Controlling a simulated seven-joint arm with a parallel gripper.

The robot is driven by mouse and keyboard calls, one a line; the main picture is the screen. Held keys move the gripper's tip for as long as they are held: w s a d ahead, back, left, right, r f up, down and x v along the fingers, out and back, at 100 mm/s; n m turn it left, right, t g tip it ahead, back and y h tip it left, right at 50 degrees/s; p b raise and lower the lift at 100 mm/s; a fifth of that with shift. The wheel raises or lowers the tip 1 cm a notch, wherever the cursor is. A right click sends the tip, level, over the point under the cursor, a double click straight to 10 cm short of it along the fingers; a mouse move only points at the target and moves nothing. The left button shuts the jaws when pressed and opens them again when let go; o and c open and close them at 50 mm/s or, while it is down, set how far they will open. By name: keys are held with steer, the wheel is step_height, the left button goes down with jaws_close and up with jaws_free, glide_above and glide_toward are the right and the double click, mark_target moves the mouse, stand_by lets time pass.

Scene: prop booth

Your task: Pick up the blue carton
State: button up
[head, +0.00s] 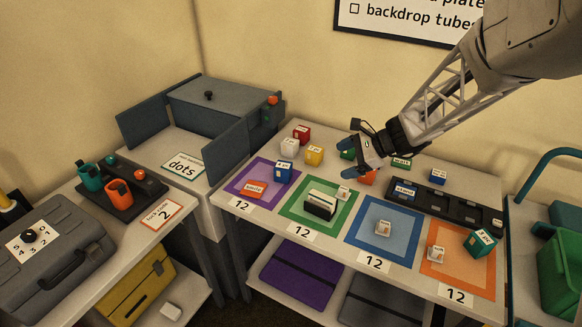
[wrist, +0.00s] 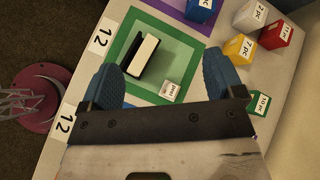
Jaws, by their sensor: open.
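A blue carton (head: 284,172) with a white label stands on the purple mat (head: 238,187), towards its back right. The wrist view shows it at the top edge, partly cut off (wrist: 201,9). A second, smaller blue box (head: 438,177) stands at the back right, behind the black tray. My gripper (head: 363,152) is above the table, to the right of the carton on the purple mat. In the wrist view its blue fingers (wrist: 162,64) are apart with nothing held, and the green mat (wrist: 190,57) shows beyond them.
White (head: 289,148), red (head: 301,133) and yellow (head: 314,155) cartons stand behind the blue one. A black and white holder (head: 321,205) and a small white block (head: 343,193) are on the green mat. A black tray (head: 460,210) lies at the right.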

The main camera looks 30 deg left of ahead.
mark_target(291, 170)
steer(key=w+a+f+m+y, duration=0.1)
steer(key=w+a+f, duration=0.1)
steer(key=a+f, duration=0.2)
steer(key=w+a+f+m+y, duration=0.1)
steer(key=a+f+m, duration=0.1)
steer(key=a+f, duration=0.3)
steer(key=w+a+f+m+y, duration=0.1)
steer(key=w+a+f+m, duration=0.1)
steer(key=a+f, duration=0.3)
steer(key=shift+w+a, duration=0.2)
steer(key=shift+a, duration=0.3)
steer(key=shift+w+a, duration=0.15)
steer(key=shift+a, duration=0.35)
steer(key=shift+x, duration=1.3)
steer(key=shift+s, duration=0.1)
steer(key=shift+x, duration=2.55)
steer(key=c, duration=1.1)
